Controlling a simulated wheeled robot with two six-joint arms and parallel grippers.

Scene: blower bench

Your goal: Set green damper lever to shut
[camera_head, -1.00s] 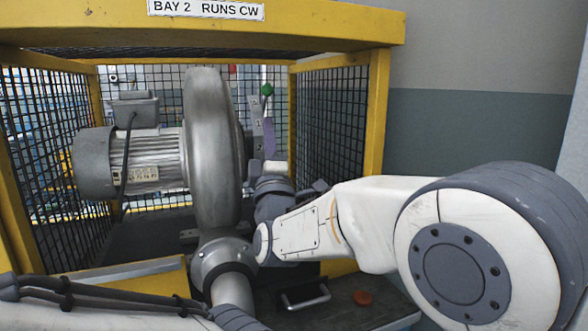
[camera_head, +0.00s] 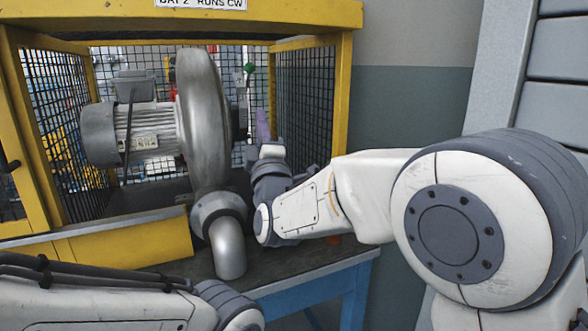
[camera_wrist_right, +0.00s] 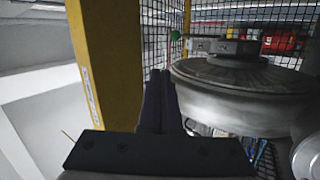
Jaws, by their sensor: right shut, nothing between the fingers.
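The green knob of the damper lever (camera_head: 249,68) shows behind the blower, near the back mesh of the yellow cage. It is small, and most of the lever is hidden, so I cannot tell its setting. A bit of green also shows in the right wrist view (camera_wrist_right: 174,37), left of the blower housing. My right gripper (camera_head: 263,124) is shut and empty, fingers pointing up, below and right of the green knob and apart from it. Its dark closed fingers show in the right wrist view (camera_wrist_right: 160,85). My left arm is at the lower left; its gripper is not in view.
The grey blower (camera_head: 203,120) with its motor fills the cage middle, left of my right gripper. A yellow cage post (camera_head: 343,100) and side mesh stand to the right; the post is close left of the fingers in the wrist view. A pipe (camera_head: 228,248) comes forward over the bench.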

